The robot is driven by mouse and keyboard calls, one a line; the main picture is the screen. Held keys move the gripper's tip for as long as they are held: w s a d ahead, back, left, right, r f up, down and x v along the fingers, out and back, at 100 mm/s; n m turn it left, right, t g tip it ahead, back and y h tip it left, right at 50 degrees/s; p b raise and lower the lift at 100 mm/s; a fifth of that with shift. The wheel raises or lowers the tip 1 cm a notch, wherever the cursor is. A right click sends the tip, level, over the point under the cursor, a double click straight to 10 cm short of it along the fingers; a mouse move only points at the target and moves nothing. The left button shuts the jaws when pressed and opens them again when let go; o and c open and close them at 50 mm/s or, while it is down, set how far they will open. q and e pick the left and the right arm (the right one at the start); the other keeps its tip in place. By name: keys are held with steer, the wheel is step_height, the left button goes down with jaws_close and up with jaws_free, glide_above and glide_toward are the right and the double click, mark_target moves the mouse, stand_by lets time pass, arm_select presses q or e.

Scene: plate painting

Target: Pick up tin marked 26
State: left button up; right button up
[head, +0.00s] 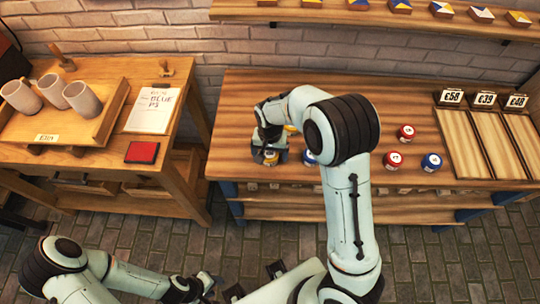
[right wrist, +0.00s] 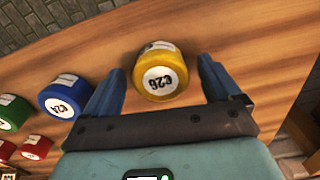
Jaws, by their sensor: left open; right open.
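The yellow tin marked 26 (right wrist: 160,72) stands on the wooden table in the right wrist view. Its white label reads C26, upside down in the picture. My right gripper (right wrist: 160,66) is open, with one blue finger on each side of the tin and gaps visible between. In the head view my right gripper (head: 269,154) is low over the left part of the table, and the tin is mostly hidden there. My left gripper (head: 218,284) is at the bottom of the head view, away from the table.
A blue tin (right wrist: 62,98) stands close beside my right gripper's left finger. A green tin (right wrist: 10,112) and a red tin (right wrist: 36,147) lie further left. Wooden boards with price signs (head: 485,98) are at the table's right. A side table holds cups (head: 82,98) on a tray.

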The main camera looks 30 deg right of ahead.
steer(key=shift+f, duration=0.6)
steer(key=c, duration=1.2)
steer(key=shift+r, duration=0.1)
